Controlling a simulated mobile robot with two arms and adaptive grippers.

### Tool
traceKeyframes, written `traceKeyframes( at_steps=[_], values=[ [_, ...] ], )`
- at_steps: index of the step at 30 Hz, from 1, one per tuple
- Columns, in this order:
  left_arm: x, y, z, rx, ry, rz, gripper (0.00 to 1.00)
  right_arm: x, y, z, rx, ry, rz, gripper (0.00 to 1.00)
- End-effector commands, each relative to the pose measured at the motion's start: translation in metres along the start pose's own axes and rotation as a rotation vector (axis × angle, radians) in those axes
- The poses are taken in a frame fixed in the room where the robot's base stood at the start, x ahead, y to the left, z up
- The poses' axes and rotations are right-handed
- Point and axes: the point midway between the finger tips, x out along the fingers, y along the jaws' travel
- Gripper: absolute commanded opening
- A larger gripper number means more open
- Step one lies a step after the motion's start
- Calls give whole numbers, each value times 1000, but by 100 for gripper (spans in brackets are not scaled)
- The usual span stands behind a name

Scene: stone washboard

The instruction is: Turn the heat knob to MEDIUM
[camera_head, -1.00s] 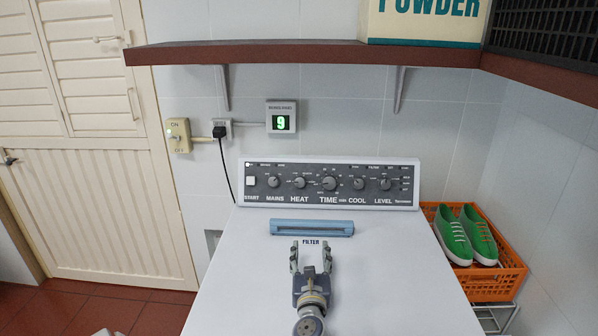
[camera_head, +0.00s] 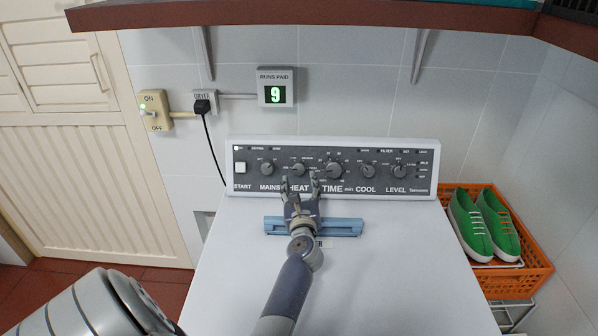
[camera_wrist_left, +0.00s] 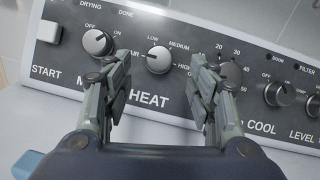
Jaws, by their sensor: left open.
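The heat knob (camera_head: 298,169) is a round grey dial on the dark control panel, between the mains knob (camera_head: 267,169) and the larger time knob (camera_head: 334,170). In the left wrist view the heat knob (camera_wrist_left: 158,60) has AIR, LOW, MEDIUM and HIGH around it; a pale mark on it seems to point left, toward AIR. My left gripper (camera_head: 300,183) is open and empty just in front of the panel. In the wrist view its fingers (camera_wrist_left: 160,78) lie either side of the heat knob's column, apart from the knob. My right gripper is not in view.
The blue filter handle (camera_head: 348,227) lies on the white top under my left gripper. The cool knob (camera_head: 368,171) and level knob (camera_head: 400,171) are to the right. A brown shelf (camera_head: 300,14) hangs above. An orange crate (camera_head: 520,283) with green shoes stands at right.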

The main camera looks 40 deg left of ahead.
Motion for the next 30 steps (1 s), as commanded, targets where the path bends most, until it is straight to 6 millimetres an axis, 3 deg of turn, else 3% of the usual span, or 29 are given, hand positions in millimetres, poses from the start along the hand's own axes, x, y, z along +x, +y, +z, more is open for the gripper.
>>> traceKeyframes(
  at_steps=[3,9,14,22,23,28,30],
  values=[
    [22,0,2,2,-2,0,53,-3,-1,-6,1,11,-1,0],
    [45,0,0,0,-1,0,53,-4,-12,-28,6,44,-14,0],
    [53,0,0,1,0,0,53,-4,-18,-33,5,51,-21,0],
    [54,0,0,0,0,0,53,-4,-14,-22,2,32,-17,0],
    [54,0,0,0,0,0,50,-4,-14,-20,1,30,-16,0],
    [54,0,0,0,0,0,12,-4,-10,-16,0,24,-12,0],
    [54,0,0,0,0,0,9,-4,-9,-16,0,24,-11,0]
  ],
)
